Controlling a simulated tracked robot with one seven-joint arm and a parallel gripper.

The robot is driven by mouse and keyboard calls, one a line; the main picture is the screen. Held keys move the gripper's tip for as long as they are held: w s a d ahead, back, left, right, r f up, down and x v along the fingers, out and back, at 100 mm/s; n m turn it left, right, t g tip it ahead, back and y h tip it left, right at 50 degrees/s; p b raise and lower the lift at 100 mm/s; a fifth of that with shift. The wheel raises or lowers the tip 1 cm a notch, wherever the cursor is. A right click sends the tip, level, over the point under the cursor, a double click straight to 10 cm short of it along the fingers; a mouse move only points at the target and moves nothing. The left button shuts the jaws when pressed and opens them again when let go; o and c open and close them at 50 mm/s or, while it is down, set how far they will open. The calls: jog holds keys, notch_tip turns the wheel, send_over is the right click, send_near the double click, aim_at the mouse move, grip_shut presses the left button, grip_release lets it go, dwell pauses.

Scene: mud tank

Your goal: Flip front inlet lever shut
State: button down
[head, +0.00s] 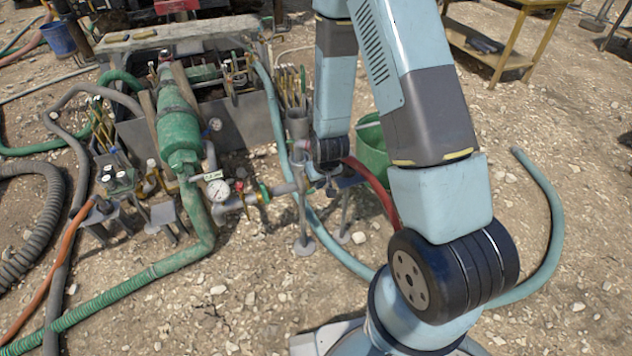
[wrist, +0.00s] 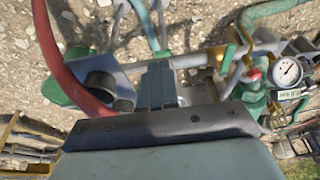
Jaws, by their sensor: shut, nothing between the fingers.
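A green-handled lever (head: 264,191) sits on a brass valve in the grey inlet pipe (head: 283,189), right of the round gauge (head: 219,190). In the wrist view the green lever (wrist: 229,58) stands at a slant to the pipe, right of my fingers. My gripper (wrist: 158,84) is shut and empty. Its fingertips are over the pipe, left of the lever with a gap between in the picture. In the head view my gripper is small and partly hidden by my own wrist near the pipe's right end. A red handle (wrist: 254,74) is beside the gauge (wrist: 287,71).
A red hose (head: 377,187) runs close beside my wrist, with a green bucket (head: 374,150) behind it. A grey cup (head: 298,124) with rods stands just left of my arm. A blue hose (head: 330,240) lies on gravel. Open ground lies in front.

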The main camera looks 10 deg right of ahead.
jog(key=shift+s+d+r, duration=0.1)
jog(key=shift+s+r, duration=0.5)
jog(key=shift+s, duration=0.15)
jog(key=shift+w+r, duration=0.1)
